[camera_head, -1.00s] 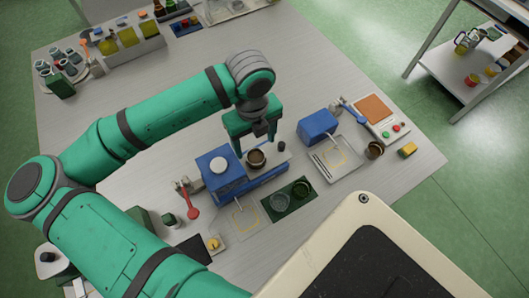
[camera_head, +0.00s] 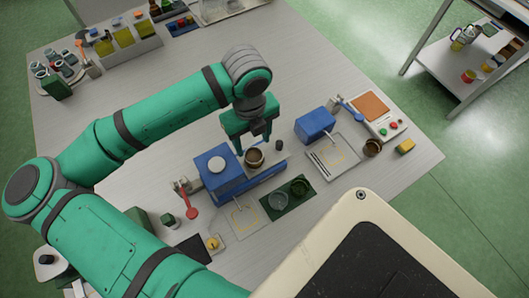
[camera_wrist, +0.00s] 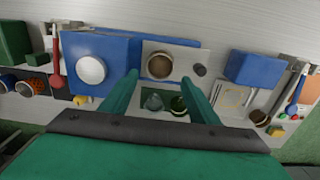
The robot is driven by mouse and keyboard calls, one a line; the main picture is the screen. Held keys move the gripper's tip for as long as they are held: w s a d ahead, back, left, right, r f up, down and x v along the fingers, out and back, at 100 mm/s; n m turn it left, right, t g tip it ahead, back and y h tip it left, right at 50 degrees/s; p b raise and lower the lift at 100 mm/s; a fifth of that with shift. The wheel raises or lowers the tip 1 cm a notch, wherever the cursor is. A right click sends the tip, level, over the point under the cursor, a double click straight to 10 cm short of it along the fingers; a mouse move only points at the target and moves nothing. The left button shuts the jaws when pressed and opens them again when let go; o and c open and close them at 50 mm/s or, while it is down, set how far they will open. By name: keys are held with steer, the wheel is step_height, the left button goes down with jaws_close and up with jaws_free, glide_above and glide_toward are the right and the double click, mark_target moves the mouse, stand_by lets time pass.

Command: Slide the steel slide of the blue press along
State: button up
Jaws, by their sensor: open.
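The blue press (camera_head: 226,182) stands in the middle of the table, with a white round cap on top. Its steel slide (camera_wrist: 183,50) sticks out at the right end, carrying a brown-rimmed cup (camera_head: 254,158) and a small dark knob (camera_head: 278,145). In the wrist view the cup (camera_wrist: 160,66) and the knob (camera_wrist: 199,70) sit side by side on the slide. My gripper (camera_head: 253,146) is open and empty, pointing down over the slide. In the wrist view its fingers (camera_wrist: 160,84) spread around the cup's sides, the right one near the knob. I cannot tell whether they touch anything.
A green tray (camera_head: 274,215) with two round vessels lies in front of the press. A smaller blue box (camera_head: 315,124) with a grey plate stands to the right, and a red-handled spoon (camera_head: 190,203) to the left. Bare table lies behind the press.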

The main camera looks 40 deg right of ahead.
mark_target(280, 142)
steer(key=shift+m, duration=0.8)
steer(key=d, duration=0.3)
steer(key=s+d+r, duration=0.1)
steer(key=d, duration=0.2)
steer(key=s+d+r, duration=0.1)
steer(key=d, duration=0.2)
steer(key=shift+c, duration=1.4)
step_height(280, 142, down, 11)
steer(key=shift+r, duration=0.2)
jaws_close()
